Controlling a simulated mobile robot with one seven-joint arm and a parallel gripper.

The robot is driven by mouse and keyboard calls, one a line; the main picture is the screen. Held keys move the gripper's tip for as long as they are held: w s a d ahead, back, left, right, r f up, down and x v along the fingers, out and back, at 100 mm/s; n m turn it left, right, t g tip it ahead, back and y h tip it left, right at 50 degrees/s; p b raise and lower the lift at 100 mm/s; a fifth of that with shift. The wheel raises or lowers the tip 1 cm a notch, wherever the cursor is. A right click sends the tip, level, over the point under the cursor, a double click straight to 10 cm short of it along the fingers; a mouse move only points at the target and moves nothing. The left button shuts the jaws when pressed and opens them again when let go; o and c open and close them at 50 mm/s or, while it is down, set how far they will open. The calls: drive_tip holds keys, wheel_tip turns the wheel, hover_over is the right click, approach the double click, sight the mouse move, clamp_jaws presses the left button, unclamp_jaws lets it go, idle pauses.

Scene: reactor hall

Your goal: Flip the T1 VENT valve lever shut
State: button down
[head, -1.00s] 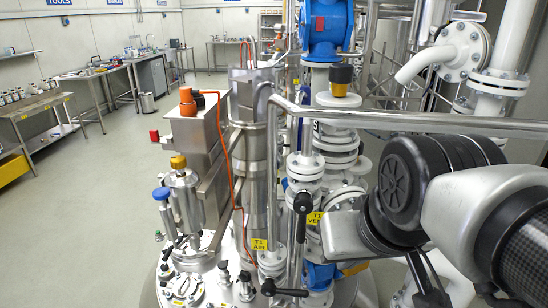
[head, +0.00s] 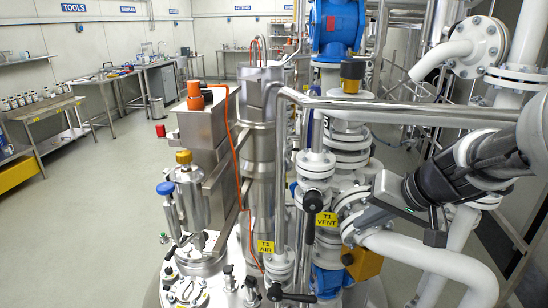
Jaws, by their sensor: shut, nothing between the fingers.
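The yellow T1 VENT label (head: 327,220) is right of centre in the head view. Just left of it, a black-ended valve lever (head: 312,202) stands out from the pipework, its dark stem running down below the round end. My gripper (head: 366,220) is to the right of the label, pointing down and left among white flanges. Its fingers are small and partly lost against the pipes. It is shut and empty, apart from the lever in the picture.
The T1 AIR label (head: 265,247) and its horizontal black lever (head: 290,295) are at lower left of the vent lever. A steel pipe (head: 400,108) crosses above. White flanged pipes (head: 440,262) crowd the right. Open floor (head: 90,220) lies left.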

sight(311, 219)
drive_tip(key=shift+s+d, duration=0.1)
drive_tip(key=w+a+f, duration=0.6)
drive_tip(key=f, duration=0.2)
drive_tip(key=shift+w+a, duration=0.3)
drive_tip(key=shift+a, duration=0.05)
drive_tip(key=shift+w+f, duration=0.1)
drive_tip(key=shift+f, duration=0.05)
idle(0.4)
